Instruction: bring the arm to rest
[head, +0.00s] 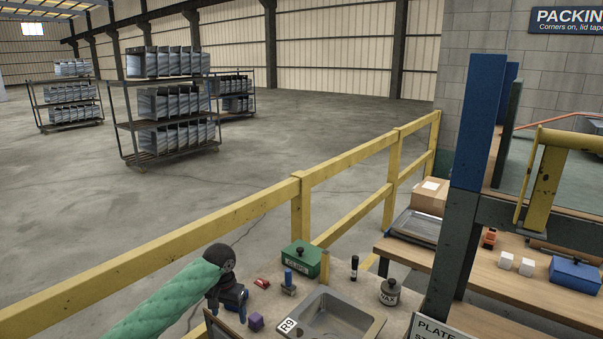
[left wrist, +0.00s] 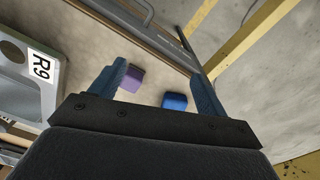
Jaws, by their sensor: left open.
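My left arm comes in from the lower left in the head view, in a green quilted sleeve. Its left gripper (head: 232,302) is over the left end of the sink counter. In the left wrist view, the two blue fingers of the left gripper (left wrist: 155,75) are wide apart with nothing gripped. A purple block (left wrist: 133,78) and a blue block (left wrist: 175,101) show on the counter in the gap between the fingers. My right gripper is not in view.
A sink basin (head: 345,312) with an R9 label stands right of the gripper. A green clips box (head: 300,262), a black marker (head: 354,268) and a wax jar (head: 390,292) stand around it. A yellow railing (head: 230,236) runs behind the counter.

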